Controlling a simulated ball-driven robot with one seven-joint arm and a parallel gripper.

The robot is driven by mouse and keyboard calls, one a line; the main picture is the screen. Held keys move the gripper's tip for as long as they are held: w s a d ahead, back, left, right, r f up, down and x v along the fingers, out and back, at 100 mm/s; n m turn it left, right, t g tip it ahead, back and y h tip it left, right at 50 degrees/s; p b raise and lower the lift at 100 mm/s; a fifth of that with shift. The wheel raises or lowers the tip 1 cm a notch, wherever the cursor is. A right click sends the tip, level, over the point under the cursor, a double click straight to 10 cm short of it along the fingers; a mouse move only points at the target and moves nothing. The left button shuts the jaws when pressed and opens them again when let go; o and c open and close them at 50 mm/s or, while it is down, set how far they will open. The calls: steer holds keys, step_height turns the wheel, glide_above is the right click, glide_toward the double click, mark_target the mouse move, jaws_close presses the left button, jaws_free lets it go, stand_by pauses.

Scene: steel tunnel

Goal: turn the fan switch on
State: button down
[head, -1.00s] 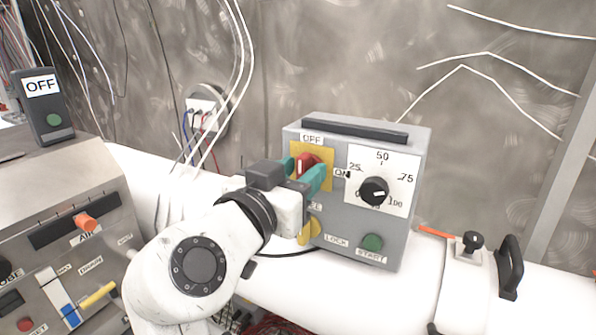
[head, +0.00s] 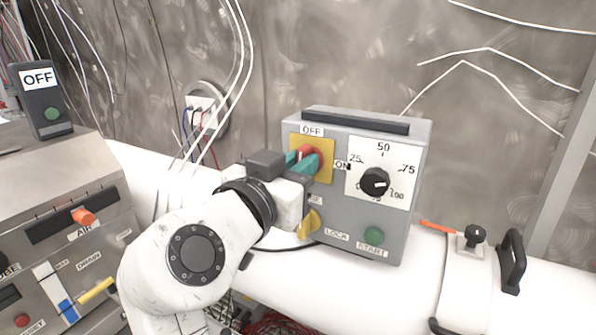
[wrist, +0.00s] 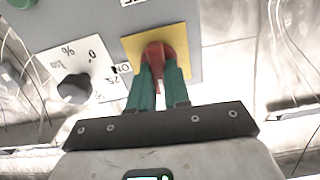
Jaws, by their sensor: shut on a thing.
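The grey control box (head: 290,185) stands on the white ledge. On its front is a yellow plate (head: 325,172) with a red rotary switch (head: 309,151), labelled OFF above and ON at the right. My gripper (head: 303,160) reaches in from the left with its green fingers shut on the red switch. In the wrist view the box appears upside down. There the two green fingers (wrist: 159,82) flank the red switch handle (wrist: 157,55) in front of the yellow plate (wrist: 181,40). The fingers partly hide the handle, so its exact angle is hard to tell.
A black dial (head: 375,182), a green START button (head: 373,235) and a yellow LOCK knob (head: 309,222) share the box front, close to my gripper. A metal panel (head: 95,240) stands left. A black handle (head: 511,264) is at right. Cables hang behind.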

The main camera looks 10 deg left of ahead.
steer(key=shift+s+d+f+m+b, duration=0.1)
steer(key=shift+m+b, duration=2.75)
steer(key=shift+b, duration=0.45)
steer(key=shift+w+d+f+m+b, duration=0.1)
steer(key=shift+f+m+b, duration=0.05)
steer(key=shift+m+b, duration=2.95)
steer(key=shift+s+d+f+m+b, duration=0.1)
steer(key=shift+m+b, duration=2.55)
steer(key=shift+b, duration=0.8)
steer(key=c, duration=1.1)
jaws_free()
steer(key=v, duration=1)
steer(key=shift+s+a, duration=0.2)
steer(key=shift+s, duration=0.15)
